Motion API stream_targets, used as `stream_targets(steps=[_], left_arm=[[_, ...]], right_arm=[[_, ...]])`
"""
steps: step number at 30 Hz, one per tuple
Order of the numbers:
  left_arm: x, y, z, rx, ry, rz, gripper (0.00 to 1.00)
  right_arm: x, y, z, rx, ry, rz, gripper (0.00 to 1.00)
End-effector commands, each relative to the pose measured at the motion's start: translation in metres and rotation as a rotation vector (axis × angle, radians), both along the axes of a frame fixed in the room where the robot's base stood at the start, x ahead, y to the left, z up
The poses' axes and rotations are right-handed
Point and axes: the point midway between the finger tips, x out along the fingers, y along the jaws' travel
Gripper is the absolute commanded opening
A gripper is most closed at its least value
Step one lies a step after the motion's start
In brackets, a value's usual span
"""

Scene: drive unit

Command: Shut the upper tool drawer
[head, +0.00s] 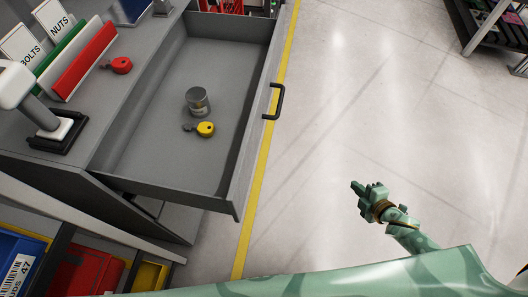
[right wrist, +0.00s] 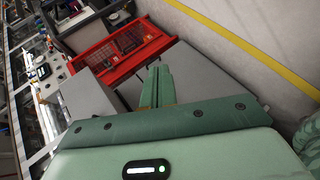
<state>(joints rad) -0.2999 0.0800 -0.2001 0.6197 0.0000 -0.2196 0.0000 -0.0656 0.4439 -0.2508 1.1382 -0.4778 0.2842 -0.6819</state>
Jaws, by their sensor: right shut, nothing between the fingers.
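The upper tool drawer (head: 150,150) is pulled well out from the grey unit in the head view. Its front panel faces right and carries a dark bar handle (head: 274,101). Inside lie a grey metal can (head: 197,101) and a yellow round item with a small tab (head: 205,129). My right gripper (head: 357,187) is shut and empty over the floor, to the right of and lower in the picture than the handle, clear of the drawer. Its closed fingers also show in the right wrist view (right wrist: 158,85). My left gripper is not in view.
On the grey top stand label cards, a red bin divider (head: 85,62) and a red round item (head: 117,65). A yellow floor line (head: 262,150) runs by the drawer front. The pale floor (head: 370,90) to the right is clear. A shelf (head: 490,30) stands top right.

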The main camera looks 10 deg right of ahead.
Motion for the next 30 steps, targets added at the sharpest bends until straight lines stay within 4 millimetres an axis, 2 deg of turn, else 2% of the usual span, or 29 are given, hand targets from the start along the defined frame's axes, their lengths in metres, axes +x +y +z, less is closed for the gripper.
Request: stream_targets(steps=[1,3,4,6,10,13,18,23,30], left_arm=[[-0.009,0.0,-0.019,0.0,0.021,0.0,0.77],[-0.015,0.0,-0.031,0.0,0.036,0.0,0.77],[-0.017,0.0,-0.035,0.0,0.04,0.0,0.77],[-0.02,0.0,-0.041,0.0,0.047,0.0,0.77],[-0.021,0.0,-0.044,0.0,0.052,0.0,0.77],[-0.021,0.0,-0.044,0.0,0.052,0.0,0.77],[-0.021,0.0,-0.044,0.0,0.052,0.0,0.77],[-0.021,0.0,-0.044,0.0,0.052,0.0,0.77],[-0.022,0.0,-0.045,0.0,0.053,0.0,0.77]], right_arm=[[0.031,0.013,0.02,-0.111,-0.155,0.186,0.0],[0.058,0.045,0.069,-0.311,-0.431,0.486,0.0],[0.063,0.061,0.089,-0.4,-0.558,0.608,0.0],[0.059,0.094,0.13,-0.596,-0.841,0.845,0.0],[0.035,0.132,0.174,-0.865,-1.264,1.093,0.0],[0.02,0.146,0.19,-0.982,-1.467,1.165,0.0],[0.011,0.157,0.198,-1.056,-1.597,1.193,0.0],[0.017,0.176,0.199,-1.058,-1.601,1.189,0.0],[0.034,0.225,0.199,-1.057,-1.6,1.187,0.0]])
